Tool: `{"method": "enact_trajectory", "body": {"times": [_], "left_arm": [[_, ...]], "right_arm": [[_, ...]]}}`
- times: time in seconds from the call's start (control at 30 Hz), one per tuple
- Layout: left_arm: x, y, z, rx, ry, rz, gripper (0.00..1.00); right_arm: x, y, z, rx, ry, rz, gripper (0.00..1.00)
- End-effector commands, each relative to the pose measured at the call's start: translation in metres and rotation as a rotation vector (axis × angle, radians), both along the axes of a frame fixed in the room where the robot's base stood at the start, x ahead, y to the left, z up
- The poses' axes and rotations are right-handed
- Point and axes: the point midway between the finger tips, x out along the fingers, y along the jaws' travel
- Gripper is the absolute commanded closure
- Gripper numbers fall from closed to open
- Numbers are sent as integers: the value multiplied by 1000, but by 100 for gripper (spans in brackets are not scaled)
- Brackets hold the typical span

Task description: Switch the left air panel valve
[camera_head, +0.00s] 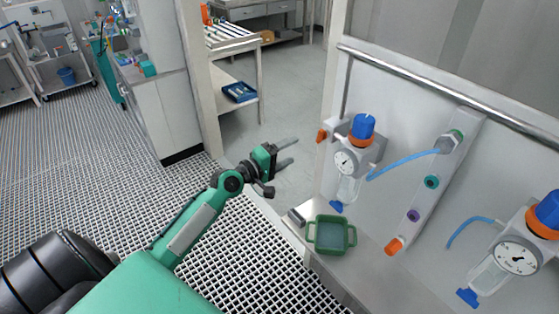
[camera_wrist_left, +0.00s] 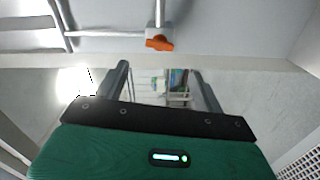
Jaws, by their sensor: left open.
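The left air panel's valve has an orange handle (camera_head: 322,134) at the left side of the left regulator (camera_head: 351,158), which has a blue knob and a round gauge. In the left wrist view the orange handle (camera_wrist_left: 159,43) is near the top middle, on a grey pipe, beyond the fingertips. My left gripper (camera_head: 293,151) is open with nothing between its fingers. In the head view it is left of the valve and apart from it, fingers pointing right. The fingers also show in the left wrist view (camera_wrist_left: 160,72). My right gripper is not in view.
A green tray (camera_head: 333,250) sits on the grey bench below the regulator. A slanted white manifold (camera_head: 436,180) with coloured ports and a second regulator (camera_head: 517,257) are to the right. A metal rail (camera_head: 450,92) runs above. The floor around my left gripper looks clear.

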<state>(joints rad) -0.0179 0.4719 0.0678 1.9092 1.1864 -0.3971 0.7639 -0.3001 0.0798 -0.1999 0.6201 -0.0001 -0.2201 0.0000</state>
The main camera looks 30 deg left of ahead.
Motion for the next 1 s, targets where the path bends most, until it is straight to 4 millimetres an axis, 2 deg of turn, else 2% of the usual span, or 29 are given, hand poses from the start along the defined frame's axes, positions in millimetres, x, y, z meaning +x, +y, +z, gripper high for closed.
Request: {"method": "enact_trajectory", "body": {"times": [0.1, 0.3, 0.87, 0.97, 1.0], "left_arm": [[-15, 5, -2, 2, 0, 0, 31], [-26, 9, 0, 1, 0, -1, 31], [-26, 10, 0, 0, 1, 0, 31], [-24, 13, -15, 17, 18, 13, 31], [-23, 15, -28, 34, 35, 25, 31]], "right_arm": [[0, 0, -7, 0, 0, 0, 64], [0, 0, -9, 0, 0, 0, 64], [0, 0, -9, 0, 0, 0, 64], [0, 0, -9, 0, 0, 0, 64], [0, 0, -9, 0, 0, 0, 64]]}}
